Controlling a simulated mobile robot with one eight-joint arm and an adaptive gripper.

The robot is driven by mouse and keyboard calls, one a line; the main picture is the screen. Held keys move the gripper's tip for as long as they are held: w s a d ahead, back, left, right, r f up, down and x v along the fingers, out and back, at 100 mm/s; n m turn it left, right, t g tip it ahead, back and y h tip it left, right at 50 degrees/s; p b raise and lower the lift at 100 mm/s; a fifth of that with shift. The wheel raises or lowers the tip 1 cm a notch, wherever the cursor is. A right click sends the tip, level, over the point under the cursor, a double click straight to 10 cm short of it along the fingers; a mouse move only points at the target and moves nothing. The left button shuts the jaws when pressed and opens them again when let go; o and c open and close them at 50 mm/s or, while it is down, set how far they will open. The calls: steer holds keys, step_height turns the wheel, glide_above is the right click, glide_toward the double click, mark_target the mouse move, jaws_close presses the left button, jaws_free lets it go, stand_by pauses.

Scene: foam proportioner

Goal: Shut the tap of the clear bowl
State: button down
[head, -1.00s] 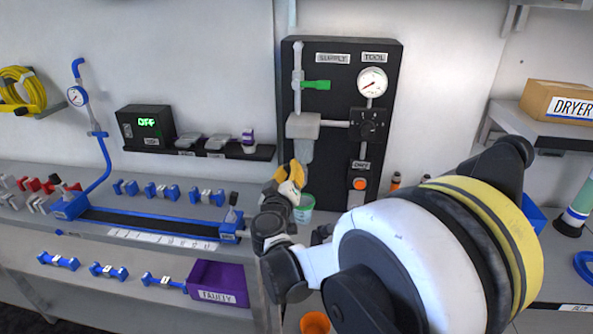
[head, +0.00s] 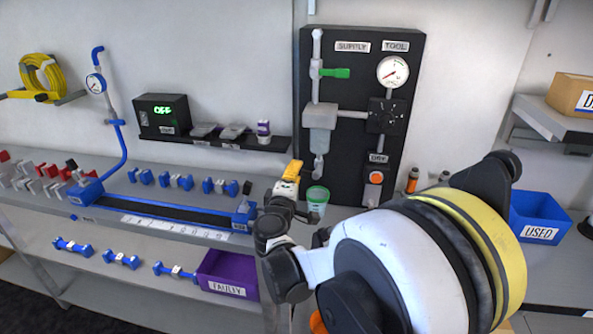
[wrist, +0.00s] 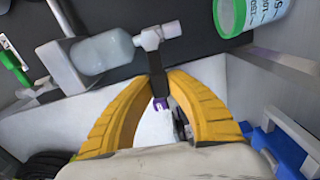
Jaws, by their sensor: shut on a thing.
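The clear bowl (head: 320,141) hangs under a grey block on the black panel, with its small tap (head: 318,172) at its lower end. In the wrist view the bowl (wrist: 103,53) lies sideways and its grey tap (wrist: 156,36) points right. A dark lever (wrist: 155,70) sticks out from the tap. My gripper (head: 291,170) is beside the bowl's lower end in the head view. In the wrist view my gripper's yellow fingers (wrist: 157,80) close from both sides on the lever.
A green-rimmed cup (head: 317,198) stands below the tap. It shows close by in the wrist view (wrist: 236,14). A green handle (head: 336,73) and a gauge (head: 392,71) are higher on the panel (head: 345,100). A purple bin (head: 226,270) is lower left.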

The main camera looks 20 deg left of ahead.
steer(key=shift+f+n, duration=0.25)
steer(key=shift+n, duration=0.25)
steer(key=c, duration=1.3)
jaws_free()
steer(key=shift+f, duration=0.1)
steer(key=v, duration=1.2)
